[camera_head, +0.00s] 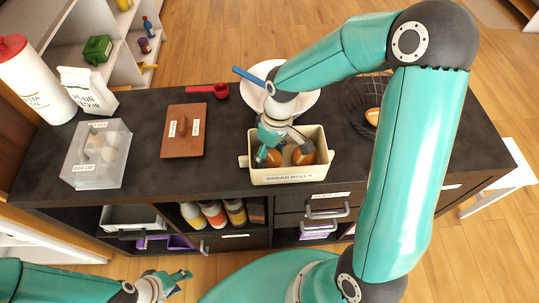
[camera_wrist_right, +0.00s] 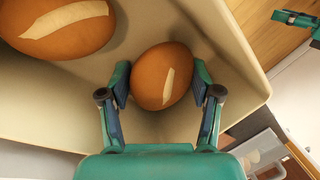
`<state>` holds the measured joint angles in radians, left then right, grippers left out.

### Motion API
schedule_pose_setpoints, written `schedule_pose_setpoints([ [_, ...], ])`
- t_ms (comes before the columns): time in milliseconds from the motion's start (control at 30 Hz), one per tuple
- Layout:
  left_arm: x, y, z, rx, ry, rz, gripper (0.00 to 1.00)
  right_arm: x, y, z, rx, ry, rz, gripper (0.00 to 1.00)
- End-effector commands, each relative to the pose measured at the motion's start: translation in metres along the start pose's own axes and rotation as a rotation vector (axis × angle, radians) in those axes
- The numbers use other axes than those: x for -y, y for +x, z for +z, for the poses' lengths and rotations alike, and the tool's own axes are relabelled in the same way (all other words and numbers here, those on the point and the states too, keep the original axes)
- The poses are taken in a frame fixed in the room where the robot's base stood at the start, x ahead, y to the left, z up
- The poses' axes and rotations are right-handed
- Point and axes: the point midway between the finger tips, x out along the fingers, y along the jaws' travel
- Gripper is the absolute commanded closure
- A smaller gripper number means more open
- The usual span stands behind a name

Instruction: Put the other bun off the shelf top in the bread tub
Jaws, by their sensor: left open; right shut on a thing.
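The cream bread tub (camera_head: 288,178), labelled "BREAD ROLLS", stands on the dark shelf top. My right gripper (camera_head: 268,157) reaches down into its left part. In the right wrist view my right gripper (camera_wrist_right: 162,90) is shut on a brown bun (camera_wrist_right: 163,72) with a pale score mark, inside the tub walls. I cannot tell whether this bun touches the tub floor. A second brown bun (camera_head: 303,155) lies in the right part of the tub; it also shows in the wrist view (camera_wrist_right: 65,25). My left gripper (camera_head: 176,282) is open and empty in front of the shelf.
A wire basket (camera_head: 357,103) with an orange-brown item stands right of the tub, partly behind my right arm. A brown lid (camera_head: 184,131), clear box (camera_head: 96,155), flour bag (camera_head: 88,92) and canister (camera_head: 36,82) stand left.

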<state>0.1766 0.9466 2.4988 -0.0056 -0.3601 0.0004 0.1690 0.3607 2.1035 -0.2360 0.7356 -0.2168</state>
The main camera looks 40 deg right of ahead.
Motion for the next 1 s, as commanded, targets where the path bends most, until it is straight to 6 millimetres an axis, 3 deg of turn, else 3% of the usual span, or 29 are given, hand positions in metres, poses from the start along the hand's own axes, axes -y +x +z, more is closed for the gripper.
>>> schedule_pose_setpoints([
  [133, 0.002, 0.005, 0.0, 0.0, 0.0, 0.0, 0.57, -0.001, 0.006, 0.0, 0.0, 0.0, 0.0, 0.71],
  [167, 0.002, 0.005, 0.0, 0.0, 0.0, 0.0, 0.57, -0.001, 0.006, 0.0, 0.0, 0.0, 0.0, 0.35],
  [233, 0.002, 0.004, 0.0, 0.0, 0.0, 0.0, 0.57, -0.001, 0.005, 0.0, 0.001, -0.001, 0.0, 0.26],
  [733, -0.001, -0.002, 0.0, 0.0, 0.0, 0.0, 0.57, 0.0, -0.005, 0.0, -0.001, 0.0, 0.001, 0.26],
  [1000, -0.001, -0.004, 0.0, 0.0, 0.0, 0.0, 0.57, 0.0, -0.052, -0.002, -0.007, 0.001, 0.003, 0.26],
])
